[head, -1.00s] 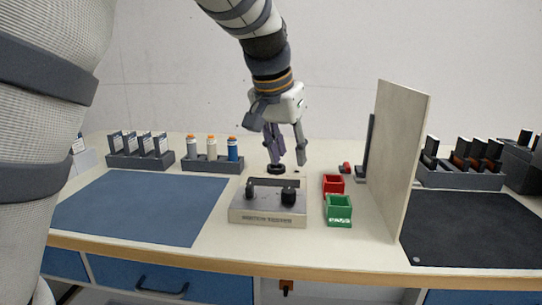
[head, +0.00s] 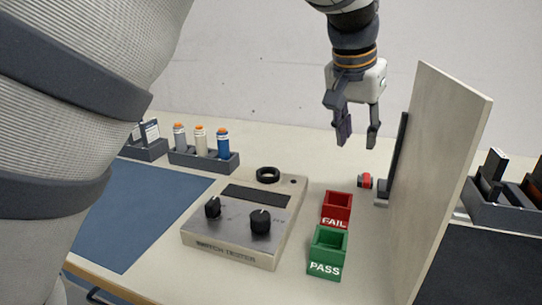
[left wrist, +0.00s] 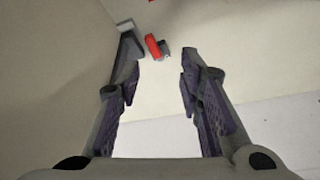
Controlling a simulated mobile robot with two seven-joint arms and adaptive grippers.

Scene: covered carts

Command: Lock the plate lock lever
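A small fixture with a red part (head: 366,181) and a grey base sits on the table beside a dark upright plate (head: 398,155). The red part, which may be the plate lock lever, also shows in the left wrist view (left wrist: 152,45), beyond the fingertips. I cannot tell its lock position. My left gripper (head: 357,141) is open and empty, pointing down above and slightly left of the fixture, apart from it. In the left wrist view the gripper's (left wrist: 160,75) two fingers stand wide apart. My right gripper is not in view.
A tall pale board (head: 440,180) stands right of the fixture. A red FAIL bin (head: 336,222) and a green PASS bin (head: 314,267) stand in front. A switch tester (head: 200,237) with two knobs, a black ring (head: 267,175) and a bottle rack (head: 190,158) are left.

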